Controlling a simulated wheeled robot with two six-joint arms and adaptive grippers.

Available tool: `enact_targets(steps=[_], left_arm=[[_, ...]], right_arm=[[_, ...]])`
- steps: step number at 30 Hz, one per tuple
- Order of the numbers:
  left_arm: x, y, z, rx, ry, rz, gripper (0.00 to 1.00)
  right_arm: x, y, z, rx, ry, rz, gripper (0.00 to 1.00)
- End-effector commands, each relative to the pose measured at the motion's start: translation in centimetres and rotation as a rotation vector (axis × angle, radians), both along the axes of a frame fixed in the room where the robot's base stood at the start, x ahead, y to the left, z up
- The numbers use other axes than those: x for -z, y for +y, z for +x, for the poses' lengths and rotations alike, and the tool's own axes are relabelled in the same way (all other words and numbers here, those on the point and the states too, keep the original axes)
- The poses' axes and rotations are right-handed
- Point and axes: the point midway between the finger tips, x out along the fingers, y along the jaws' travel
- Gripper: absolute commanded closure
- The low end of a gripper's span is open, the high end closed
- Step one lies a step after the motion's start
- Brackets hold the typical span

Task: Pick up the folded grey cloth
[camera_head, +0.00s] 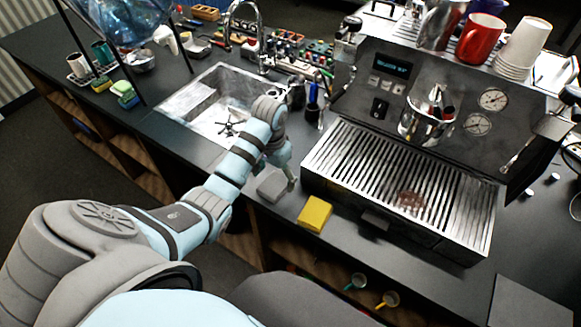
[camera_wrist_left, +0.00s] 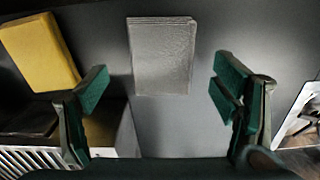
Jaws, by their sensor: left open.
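The folded grey cloth (camera_head: 271,187) lies flat on the dark counter, left of the coffee machine's front corner. In the left wrist view the cloth (camera_wrist_left: 162,58) is a flat grey rectangle near the top middle. My left gripper (camera_head: 287,172) is just above and beside the cloth in the head view. In the left wrist view its green-padded fingers (camera_wrist_left: 160,88) are wide apart, with the cloth's lower edge showing between them and nothing held. Whether a finger touches the cloth cannot be told. My right gripper is not in view.
A folded yellow cloth (camera_head: 314,214) lies close by to the right, also seen in the wrist view (camera_wrist_left: 40,52). The coffee machine's slatted drip tray (camera_head: 440,210) stands right of it. A sink (camera_head: 205,108) is behind. Bare counter surrounds the grey cloth's other sides.

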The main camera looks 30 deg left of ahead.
Motion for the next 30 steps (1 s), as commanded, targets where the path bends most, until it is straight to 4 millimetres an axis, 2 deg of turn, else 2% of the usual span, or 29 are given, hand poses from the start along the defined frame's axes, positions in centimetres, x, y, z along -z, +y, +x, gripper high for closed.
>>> enact_targets(steps=[6, 14, 21, 24, 30], left_arm=[[2.4, 0.6, -0.5, -0.016, 0.000, 0.002, 0.19], [2.7, 0.6, -0.4, -0.016, 0.000, 0.002, 0.21], [2.6, 0.5, -0.4, -0.014, 0.000, 0.002, 0.59], [2.6, 0.5, -0.4, -0.014, 0.000, 0.001, 0.70], [2.6, 0.5, -0.4, -0.014, 0.000, 0.001, 0.71]], right_arm=[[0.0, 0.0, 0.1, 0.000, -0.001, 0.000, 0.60], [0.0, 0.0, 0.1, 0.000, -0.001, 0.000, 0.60], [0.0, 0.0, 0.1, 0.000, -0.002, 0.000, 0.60], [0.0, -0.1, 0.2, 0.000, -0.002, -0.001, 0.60], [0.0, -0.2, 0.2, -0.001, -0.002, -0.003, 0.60]])
